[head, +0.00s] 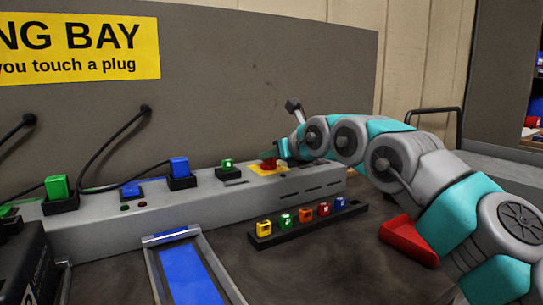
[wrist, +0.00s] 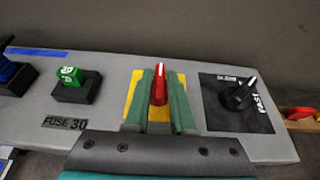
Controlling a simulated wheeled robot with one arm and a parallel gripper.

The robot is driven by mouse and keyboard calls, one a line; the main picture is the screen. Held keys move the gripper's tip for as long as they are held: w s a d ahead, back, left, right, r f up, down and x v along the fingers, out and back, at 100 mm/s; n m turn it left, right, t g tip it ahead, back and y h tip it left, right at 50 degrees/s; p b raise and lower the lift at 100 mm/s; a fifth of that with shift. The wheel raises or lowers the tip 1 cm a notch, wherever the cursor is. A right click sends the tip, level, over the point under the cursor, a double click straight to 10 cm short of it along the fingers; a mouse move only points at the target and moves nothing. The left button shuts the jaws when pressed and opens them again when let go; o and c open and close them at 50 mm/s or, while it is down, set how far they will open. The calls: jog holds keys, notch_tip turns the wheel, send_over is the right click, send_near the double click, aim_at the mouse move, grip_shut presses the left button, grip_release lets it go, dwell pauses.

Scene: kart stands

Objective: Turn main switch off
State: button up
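The main switch is a red handle (wrist: 160,84) with a white mark on its far end, on a yellow plate (wrist: 135,97). In the wrist view the handle points away toward the back panel. In the head view the red switch (head: 268,163) sits on its yellow plate near the right end of the grey console. My gripper (wrist: 162,100) is down at the switch, one teal finger on each side of the red handle, with the handle filling the gap between them. The handle's lower part and any position lettering are hidden by the fingers.
A black knob (wrist: 238,95) on a plate marked FAST is close right of the switch. A green fuse (wrist: 70,76) marked FUSE 30 is to the left. A rack of coloured fuses (head: 306,222) and a red object (head: 408,240) lie in front. The grey panel (head: 220,90) stands behind.

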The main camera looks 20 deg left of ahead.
jog(key=o, duration=0.3)
jog(key=v, duration=0.7)
jog(key=shift+s+d+r+b, duration=0.15)
jog(key=shift+d+b, duration=0.1)
jog(key=shift+b, duration=0.15)
jog(key=shift+s+d, duration=0.1)
